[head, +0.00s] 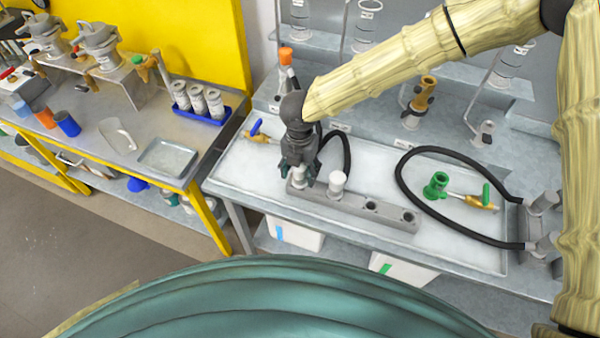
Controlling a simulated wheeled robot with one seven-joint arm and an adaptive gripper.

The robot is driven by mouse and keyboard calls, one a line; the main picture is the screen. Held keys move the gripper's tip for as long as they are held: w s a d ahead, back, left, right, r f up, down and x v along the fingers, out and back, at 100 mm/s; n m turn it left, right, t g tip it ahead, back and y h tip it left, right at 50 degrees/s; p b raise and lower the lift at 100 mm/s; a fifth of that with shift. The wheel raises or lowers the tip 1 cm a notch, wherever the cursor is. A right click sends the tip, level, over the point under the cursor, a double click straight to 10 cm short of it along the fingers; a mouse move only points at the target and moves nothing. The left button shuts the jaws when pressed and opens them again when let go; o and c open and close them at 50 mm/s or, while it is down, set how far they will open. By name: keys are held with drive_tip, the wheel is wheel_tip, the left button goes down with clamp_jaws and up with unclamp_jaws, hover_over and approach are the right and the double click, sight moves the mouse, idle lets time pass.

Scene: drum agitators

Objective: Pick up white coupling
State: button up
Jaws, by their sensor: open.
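Two white couplings stand upright in a grey rack with several holes (352,204) on the bench. The left white coupling (298,174) is directly under my gripper (299,168), partly hidden by its fingers. The right white coupling (337,183) stands just beside it, fully clear of the gripper. My gripper points down with its fingers open around or just above the left coupling; I cannot tell whether they touch it. The two rack holes to the right are empty.
A green coupling (436,185) and a brass valve with a green handle (482,200) lie to the right. A black hose (402,190) loops around them. A blue-handled brass valve (259,132) lies left of the gripper. An orange-topped agitator (286,57) stands behind.

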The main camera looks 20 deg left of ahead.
drive_tip(key=c, duration=1.3)
clamp_jaws()
drive_tip(key=shift+r, duration=0.15)
drive_tip(key=shift+r+b, duration=0.6)
drive_tip(key=shift+b, duration=0.05)
drive_tip(key=shift+s+d+r+b, duration=0.1)
drive_tip(key=shift+s+r+b, duration=0.05)
drive_tip(key=shift+r+b, duration=0.25)
drive_tip(key=shift+s+d+r+b, duration=0.15)
drive_tip(key=shift+r+b, duration=0.15)
drive_tip(key=shift+r, duration=0.2)
drive_tip(key=s+d+r+b, duration=0.1)
drive_tip(key=s+d+b, duration=0.1)
drive_tip(key=s, duration=0.5)
drive_tip(key=s+d+b, duration=0.2)
drive_tip(key=s+b, duration=0.1)
drive_tip(key=s, duration=0.4)
drive_tip(key=shift+s+d+r, duration=0.25)
drive_tip(key=shift+d+r, duration=0.1)
